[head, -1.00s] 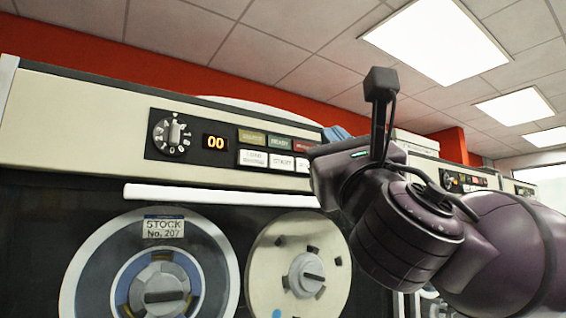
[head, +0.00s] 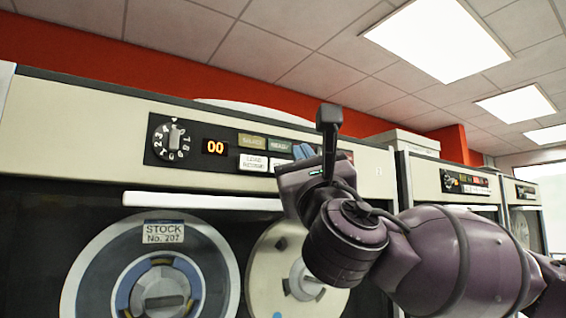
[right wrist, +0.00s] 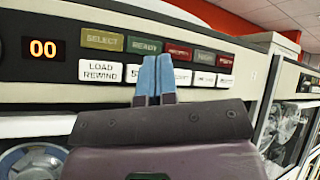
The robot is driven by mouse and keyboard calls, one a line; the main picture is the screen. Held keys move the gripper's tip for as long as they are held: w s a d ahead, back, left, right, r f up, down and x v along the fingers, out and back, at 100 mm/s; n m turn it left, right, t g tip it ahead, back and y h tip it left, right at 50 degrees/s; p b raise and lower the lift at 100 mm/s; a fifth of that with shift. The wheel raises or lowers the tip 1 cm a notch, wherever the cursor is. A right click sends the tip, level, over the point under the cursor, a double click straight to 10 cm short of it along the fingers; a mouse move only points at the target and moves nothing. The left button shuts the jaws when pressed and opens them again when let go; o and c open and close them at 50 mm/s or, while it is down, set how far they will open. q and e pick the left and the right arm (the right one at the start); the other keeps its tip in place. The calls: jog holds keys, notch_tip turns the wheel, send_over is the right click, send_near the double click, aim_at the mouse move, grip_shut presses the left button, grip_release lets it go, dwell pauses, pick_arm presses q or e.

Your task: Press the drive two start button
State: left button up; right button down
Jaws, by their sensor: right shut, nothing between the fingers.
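A cream tape drive panel carries a row of white buttons below a row of coloured lamps. The start button (right wrist: 131,74), partly hidden by my fingers, sits just right of the LOAD REWIND button (right wrist: 100,71) in the right wrist view. My right gripper (right wrist: 156,78) is shut and empty, its blue fingertips in front of the button row, overlapping the start button's right side. In the head view the right gripper (head: 303,151) covers the right part of the panel. I cannot tell whether the fingers touch it. My left gripper is not in view.
A rotary dial (head: 171,140) and an orange "00" display (head: 215,147) sit left of the buttons. Tape reels (head: 157,270) are below, under a white bar (head: 200,201). More drives (head: 455,188) stand to the right.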

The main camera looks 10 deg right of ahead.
jog(key=shift+w+a+f, duration=0.1)
jog(key=shift+w+a, duration=0.1)
jog(key=shift+w, duration=0.3)
jog(key=shift+w+a, duration=0.15)
jog(key=shift+w, duration=0.3)
dwell(1.0)
dwell(0.5)
jog(key=shift+w+a, duration=0.15)
jog(key=shift+w, duration=0.3)
